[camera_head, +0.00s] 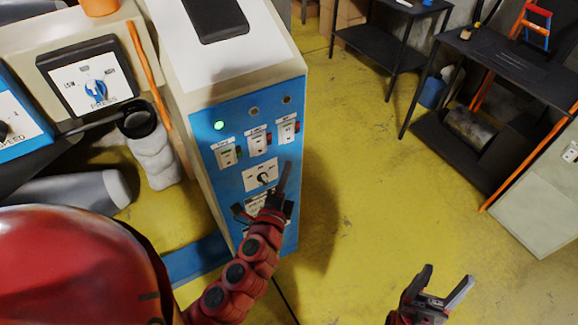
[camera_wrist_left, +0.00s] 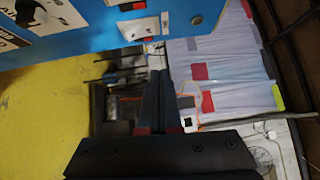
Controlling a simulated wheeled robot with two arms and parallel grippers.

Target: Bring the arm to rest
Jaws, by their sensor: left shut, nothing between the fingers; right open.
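My left arm, red with dark joints, reaches up from the bottom in the head view. My left gripper (camera_head: 283,175) is in front of the lower part of a blue control panel (camera_head: 225,180), beside a rotary knob (camera_head: 264,179). In the left wrist view its dark fingers (camera_wrist_left: 158,85) are together with nothing between them. I cannot tell whether it touches the panel. My right gripper (camera_head: 446,284) is open and empty over the yellow floor at the lower right.
The panel has switches, a lit green lamp (camera_head: 219,125) and a white top (camera_head: 200,45). At the left are a second machine (camera_head: 60,40) and a pale ribbed hose (camera_head: 152,150). Dark tables (camera_head: 510,70) stand at the upper right. The yellow floor (camera_head: 370,190) between is clear.

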